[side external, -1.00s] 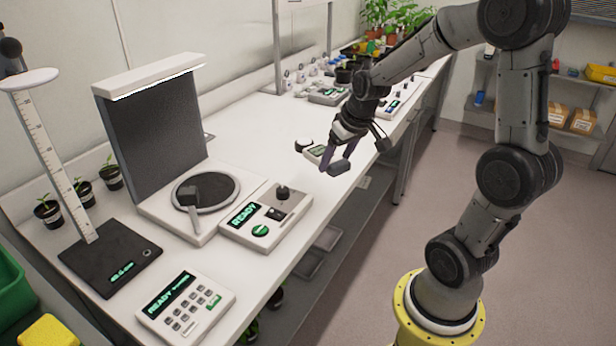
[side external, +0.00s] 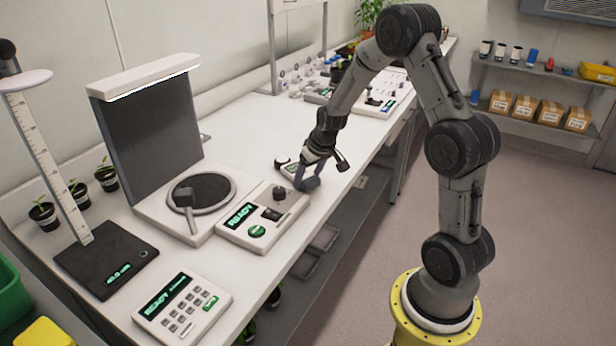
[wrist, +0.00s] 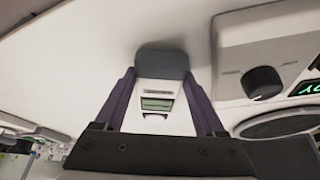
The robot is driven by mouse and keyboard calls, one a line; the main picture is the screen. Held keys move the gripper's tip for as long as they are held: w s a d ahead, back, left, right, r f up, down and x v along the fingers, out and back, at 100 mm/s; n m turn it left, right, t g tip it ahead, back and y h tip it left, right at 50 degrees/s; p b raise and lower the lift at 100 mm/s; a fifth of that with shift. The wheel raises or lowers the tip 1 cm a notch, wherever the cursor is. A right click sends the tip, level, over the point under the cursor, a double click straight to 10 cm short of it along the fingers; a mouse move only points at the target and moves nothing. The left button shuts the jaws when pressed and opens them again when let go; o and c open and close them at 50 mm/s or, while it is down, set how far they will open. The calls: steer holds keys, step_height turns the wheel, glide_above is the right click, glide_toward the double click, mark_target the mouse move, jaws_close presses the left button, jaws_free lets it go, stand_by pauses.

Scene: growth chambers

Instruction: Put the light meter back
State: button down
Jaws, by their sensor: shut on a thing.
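The light meter, a small pale device with a green display, is held in my gripper (side external: 308,180). In the side view the meter (side external: 291,168) is partly hidden by the fingers, just behind the white control box on the bench. In the wrist view my gripper's two purple-grey fingers (wrist: 160,98) stand on either side of the meter (wrist: 157,104), whose display and dark grey end show between them. My gripper is shut on it. I cannot tell whether the meter touches the bench or hangs just above it.
The white control box (side external: 286,215) with a knob and READY display stands close to my gripper. Beside it is a white stand with a dark round plate (side external: 203,192) and a black back panel (side external: 150,130). A keypad box (side external: 182,305) is at the front. The bench behind my gripper (side external: 235,135) is clear.

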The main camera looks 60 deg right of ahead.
steer(key=shift+f, duration=0.3)
jaws_free()
steer(key=s+a+r+n, duration=0.1)
steer(key=s+a+r, duration=0.25)
steer(key=r, duration=0.45)
steer(key=s+a+r, duration=0.3)
steer(key=a+r, duration=0.1)
steer(key=r, duration=0.4)
steer(key=s+a+r+n+t+y, duration=0.1)
steer(key=s+a+r+n, duration=0.2)
steer(key=s+a, duration=1.1)
steer(key=s, duration=0.3)
steer(key=shift+s+r+y, duration=0.25)
steer(key=shift+r+y, duration=0.1)
steer(key=shift+y, duration=0.05)
